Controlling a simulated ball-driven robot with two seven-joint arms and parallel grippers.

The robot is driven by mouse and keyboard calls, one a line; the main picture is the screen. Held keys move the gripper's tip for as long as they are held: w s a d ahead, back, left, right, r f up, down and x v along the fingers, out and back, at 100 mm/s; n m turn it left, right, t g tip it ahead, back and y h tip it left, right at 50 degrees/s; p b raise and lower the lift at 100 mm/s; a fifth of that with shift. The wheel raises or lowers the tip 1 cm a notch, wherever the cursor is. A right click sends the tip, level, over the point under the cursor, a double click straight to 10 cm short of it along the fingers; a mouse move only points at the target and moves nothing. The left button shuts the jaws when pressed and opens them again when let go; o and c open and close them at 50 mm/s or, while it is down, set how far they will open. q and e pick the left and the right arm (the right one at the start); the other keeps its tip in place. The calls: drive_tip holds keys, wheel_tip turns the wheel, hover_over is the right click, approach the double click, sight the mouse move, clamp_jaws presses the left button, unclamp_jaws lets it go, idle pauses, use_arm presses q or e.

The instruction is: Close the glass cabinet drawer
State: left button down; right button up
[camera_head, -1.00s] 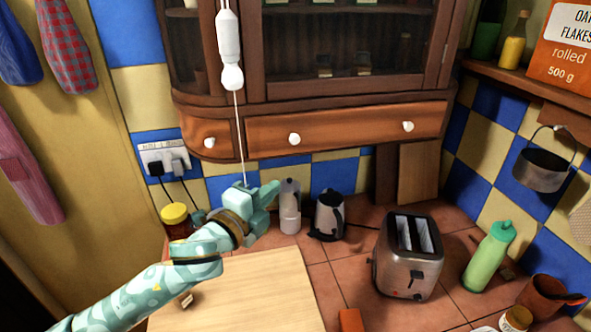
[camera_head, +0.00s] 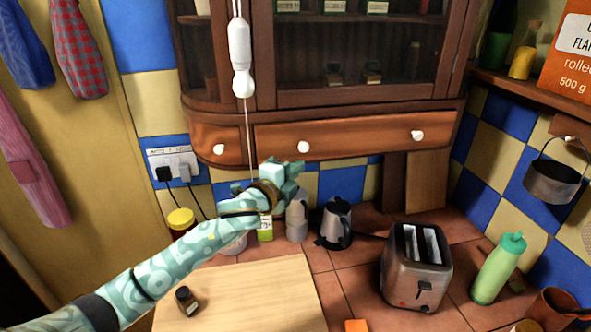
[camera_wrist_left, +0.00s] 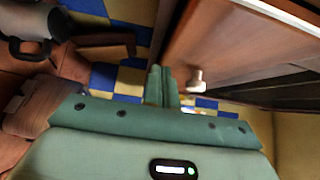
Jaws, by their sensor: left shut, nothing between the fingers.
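The glass cabinet (camera_head: 360,95) hangs on the back wall. Its wide wooden drawer (camera_head: 360,138) has two white knobs, and a smaller curved drawer (camera_head: 222,143) with one knob sits to its left. How far the wide drawer stands out is hard to tell from here. My left gripper (camera_head: 288,174) is shut and empty, just below the wide drawer's left knob (camera_head: 303,147). In the left wrist view the shut fingers (camera_wrist_left: 162,85) point ahead beside a white knob (camera_wrist_left: 195,81) on the drawer front (camera_wrist_left: 235,45), with no clear contact. My right gripper is out of view.
A white cord pull (camera_head: 240,55) hangs before the cabinet. A wooden board (camera_head: 260,290) lies under my left arm.

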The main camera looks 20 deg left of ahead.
use_arm(q)
drive_tip(key=shift+a, duration=0.15)
drive_tip(key=shift+w+a+r+p, duration=0.15)
drive_tip(key=shift+w+a+p, duration=0.15)
drive_tip(key=shift+w+a, duration=0.25)
drive_tip(key=shift+w, duration=0.15)
